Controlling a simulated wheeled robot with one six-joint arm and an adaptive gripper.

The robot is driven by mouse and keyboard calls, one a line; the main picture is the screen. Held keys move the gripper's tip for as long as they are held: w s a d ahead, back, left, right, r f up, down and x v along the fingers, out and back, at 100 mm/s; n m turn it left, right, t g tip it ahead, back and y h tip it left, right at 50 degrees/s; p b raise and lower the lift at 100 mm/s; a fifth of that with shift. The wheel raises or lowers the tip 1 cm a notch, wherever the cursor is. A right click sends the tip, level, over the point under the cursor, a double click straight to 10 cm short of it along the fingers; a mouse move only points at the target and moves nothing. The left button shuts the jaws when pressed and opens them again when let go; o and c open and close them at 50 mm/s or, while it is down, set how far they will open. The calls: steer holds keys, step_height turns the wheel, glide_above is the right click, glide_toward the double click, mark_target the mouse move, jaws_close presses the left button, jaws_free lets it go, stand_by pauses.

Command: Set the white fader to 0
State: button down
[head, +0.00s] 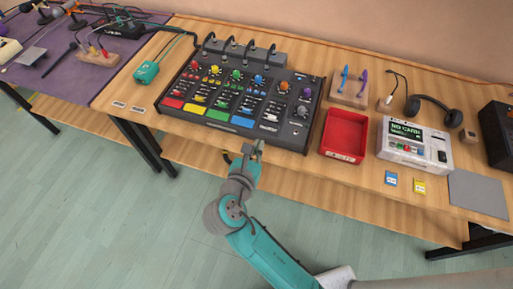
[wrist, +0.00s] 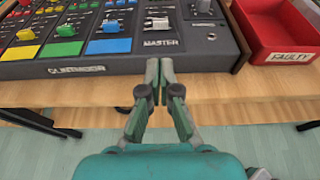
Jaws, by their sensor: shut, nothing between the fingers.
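The dark mixer (head: 222,127) stands on the wooden table, with coloured knobs and a row of faders. The white fader (wrist: 158,23) is the rightmost of the row in the wrist view, above the MASTER label and near the lower end of its strip. Its scale is too small to read. My gripper (wrist: 159,62) is shut and empty, its fingertips together in front of the mixer's front edge, below the MASTER label. In the head view my gripper (head: 256,147) is at the table's front edge, apart from the white fader.
Yellow (wrist: 24,35), green (wrist: 66,30) and blue (wrist: 110,27) faders sit left of the white one. A red tray (head: 345,156) labelled FAULTY stands right of the mixer. A white device (head: 412,158) stands farther right. Cables run behind the mixer. The floor in front is clear.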

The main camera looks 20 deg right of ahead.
glide_toward(273, 111)
steer(key=shift+w+d+f, duration=0.1)
steer(key=shift+d+f, duration=0.25)
steer(key=shift+d, duration=0.05)
steer(key=shift+w+d, duration=0.5)
steer(key=shift+w, duration=0.2)
steer(key=shift+w, duration=0.1)
steer(key=shift+w+d, duration=0.75)
steer(key=shift+w, duration=0.3)
steer(key=shift+w+d, duration=0.75)
steer(key=shift+w, duration=0.25)
